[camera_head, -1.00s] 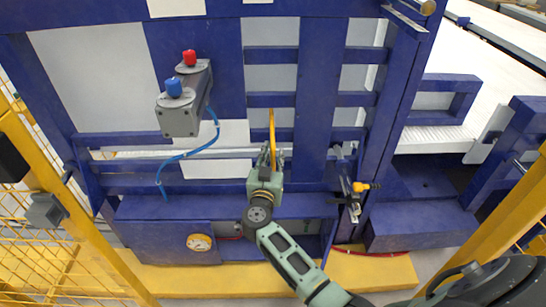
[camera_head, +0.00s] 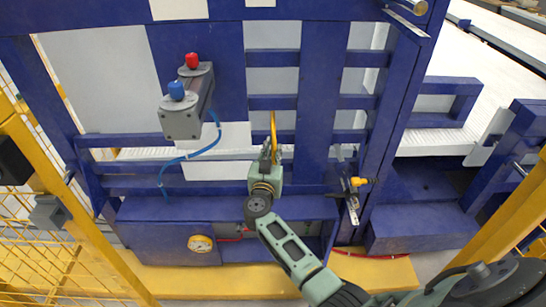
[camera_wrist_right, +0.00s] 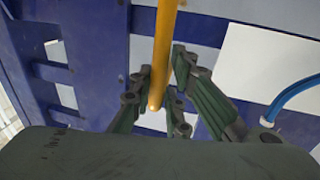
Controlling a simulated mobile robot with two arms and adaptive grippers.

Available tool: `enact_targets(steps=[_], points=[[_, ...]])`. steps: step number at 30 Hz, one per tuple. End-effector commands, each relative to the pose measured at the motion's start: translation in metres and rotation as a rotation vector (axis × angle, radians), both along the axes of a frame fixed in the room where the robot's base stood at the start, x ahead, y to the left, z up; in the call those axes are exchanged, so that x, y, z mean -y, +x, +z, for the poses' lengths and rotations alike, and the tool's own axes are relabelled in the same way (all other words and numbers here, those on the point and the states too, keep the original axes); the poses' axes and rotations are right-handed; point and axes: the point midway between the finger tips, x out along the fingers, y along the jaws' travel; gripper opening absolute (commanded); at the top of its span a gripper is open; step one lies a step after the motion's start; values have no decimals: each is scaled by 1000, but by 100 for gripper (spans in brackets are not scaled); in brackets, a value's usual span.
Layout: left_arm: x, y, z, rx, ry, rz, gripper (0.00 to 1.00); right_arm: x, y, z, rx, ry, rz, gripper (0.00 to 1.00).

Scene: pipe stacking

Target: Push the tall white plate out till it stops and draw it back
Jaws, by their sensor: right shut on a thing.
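My right gripper (camera_head: 271,158) is shut on a thin yellow rod (camera_head: 273,128) in front of the blue frame. In the right wrist view the rod (camera_wrist_right: 165,50) stands upright between the green fingers (camera_wrist_right: 172,105), its rounded lower end near the fingertips. White plate surfaces show behind the frame: a large one (camera_head: 98,85) at the left and strips between the bars (camera_head: 273,80) above the rod. I cannot tell which is the tall white plate, or what the rod is fixed to. My left gripper is not in view.
A grey box (camera_head: 188,108) with a red and a blue button juts out left of the gripper; its blue cable (camera_head: 190,155) hangs nearby. A yellow-handled valve (camera_head: 358,182) is at the right.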

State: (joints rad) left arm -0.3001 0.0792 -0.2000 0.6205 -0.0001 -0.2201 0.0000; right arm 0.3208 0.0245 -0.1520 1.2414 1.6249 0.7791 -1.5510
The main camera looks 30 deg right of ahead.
Motion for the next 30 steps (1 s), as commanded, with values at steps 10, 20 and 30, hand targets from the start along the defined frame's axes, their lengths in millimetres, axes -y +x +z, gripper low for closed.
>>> enact_targets(steps=[10,20,30], points=[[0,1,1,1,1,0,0,6,2,0,4,9,-12,16],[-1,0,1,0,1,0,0,4,2,0,1,5,-6,31],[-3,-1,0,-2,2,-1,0,-11,-15,-2,0,7,-2,31]])
